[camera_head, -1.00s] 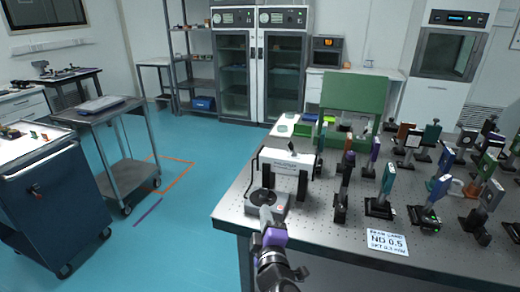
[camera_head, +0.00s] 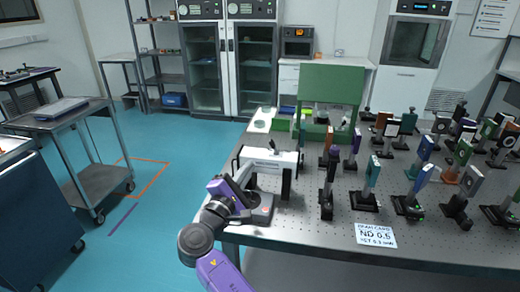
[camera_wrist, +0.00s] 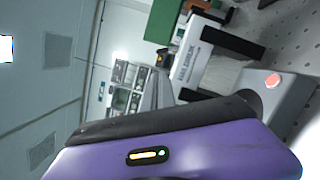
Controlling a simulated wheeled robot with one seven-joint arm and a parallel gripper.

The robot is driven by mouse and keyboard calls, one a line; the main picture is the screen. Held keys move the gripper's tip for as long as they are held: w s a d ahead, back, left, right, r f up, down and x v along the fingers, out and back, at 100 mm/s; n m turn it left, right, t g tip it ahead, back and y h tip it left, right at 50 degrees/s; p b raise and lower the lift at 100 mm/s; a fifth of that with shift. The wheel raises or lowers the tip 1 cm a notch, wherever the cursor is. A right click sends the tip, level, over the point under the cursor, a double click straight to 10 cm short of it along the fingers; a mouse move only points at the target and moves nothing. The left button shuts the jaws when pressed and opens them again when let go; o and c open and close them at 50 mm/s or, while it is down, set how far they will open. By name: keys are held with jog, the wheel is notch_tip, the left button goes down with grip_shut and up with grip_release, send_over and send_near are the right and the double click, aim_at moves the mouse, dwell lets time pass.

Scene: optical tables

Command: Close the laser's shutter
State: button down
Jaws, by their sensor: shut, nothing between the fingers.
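The likely laser is a white box (camera_head: 270,160) on black legs at the left end of the optical table. In the wrist view it shows sideways (camera_wrist: 198,58), with lettering on its side. Its shutter cannot be made out clearly. A low grey unit (camera_head: 263,212) stands in front of it; the wrist view shows this unit (camera_wrist: 283,100) with a red button on top. My gripper (camera_head: 245,183) is at the left front of the white box, above the grey unit's left side. It is shut and empty. Contact cannot be told, and my purple wrist hides part of the grey unit.
Several optics on posts (camera_head: 328,185) crowd the optical table (camera_head: 300,236) right of the white box. A card reading ND 0.5 (camera_head: 376,235) lies near the front edge. A green enclosure (camera_head: 332,85) stands behind.

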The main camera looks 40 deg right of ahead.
aim_at(263, 158)
jog(key=p+x, duration=0.1)
jog(key=x, duration=0.9)
jog(key=shift+s, duration=0.1)
jog(key=shift+s+d+r+m+g+b, duration=0.15)
jog(key=shift+r+m+g+b, duration=0.15)
jog(key=shift+m, duration=0.6)
jog(key=m, duration=0.1)
jog(key=m+b, duration=0.1)
jog(key=shift+s+d+r+m+g+y, duration=0.2)
jog(key=shift+s+r+m+g+y, duration=0.1)
jog(key=shift+r+m, duration=0.1)
jog(key=m, duration=0.1)
jog(key=m+b, duration=0.1)
jog(key=s+d+r+m+y, duration=0.1)
jog(key=m, duration=0.1)
jog(key=shift+b, duration=0.35)
jog(key=shift+a, duration=0.15)
